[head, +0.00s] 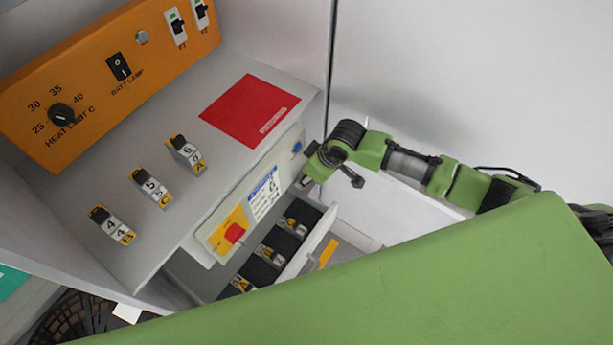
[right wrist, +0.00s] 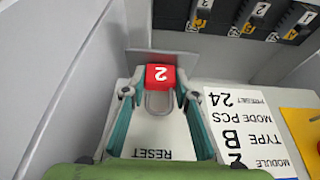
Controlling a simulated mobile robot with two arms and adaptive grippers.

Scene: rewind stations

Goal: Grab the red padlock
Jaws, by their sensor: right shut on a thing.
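The red padlock (right wrist: 161,76) has a white "2" on it, upside down in the right wrist view, and a grey shackle below the body. My right gripper (right wrist: 160,84) is shut on it, one finger on each side of the red body. The shackle lies over the white panel marked RESET; whether it touches the panel I cannot tell. In the head view my right gripper (head: 311,169) is at the right end of the white panel (head: 215,238), and the padlock is hidden there. My left gripper is not in view.
An open drawer (head: 318,240) with several black modules (head: 264,272) lies below the panel. The panel carries a red switch (head: 234,232) on yellow and a blue button (head: 298,147). A red mat (head: 238,106) and several numbered blocks (head: 152,188) sit on the shelf above.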

